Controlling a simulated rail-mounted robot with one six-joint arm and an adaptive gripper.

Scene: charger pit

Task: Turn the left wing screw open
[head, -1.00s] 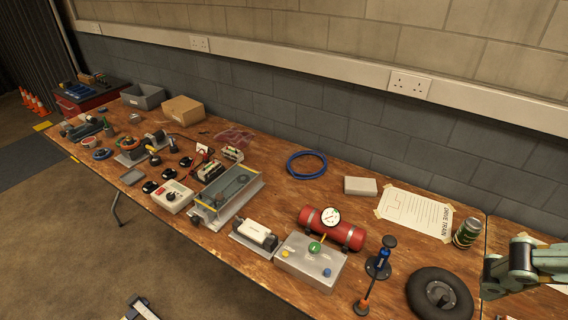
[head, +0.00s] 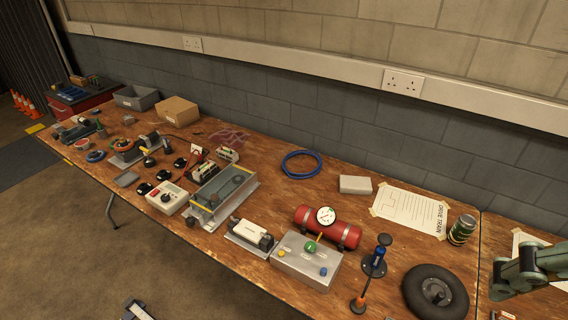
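A grey open-topped case with yellow edging (head: 223,190) and a clear panel stands on the wooden bench, left of the middle. Small fittings show on it, but they are too small to tell whether any is a wing screw. A grey box with yellow, green and blue knobs (head: 306,262) stands nearer the front. I cannot make out the left wing screw for certain.
Around these stand a white meter box (head: 167,198), a white cylinder unit (head: 250,235), a red tank with gauge (head: 327,225), a blue-orange stand (head: 372,268) and a black wheel (head: 435,291). A blue hose loop (head: 301,164) lies behind, with clear bench around it.

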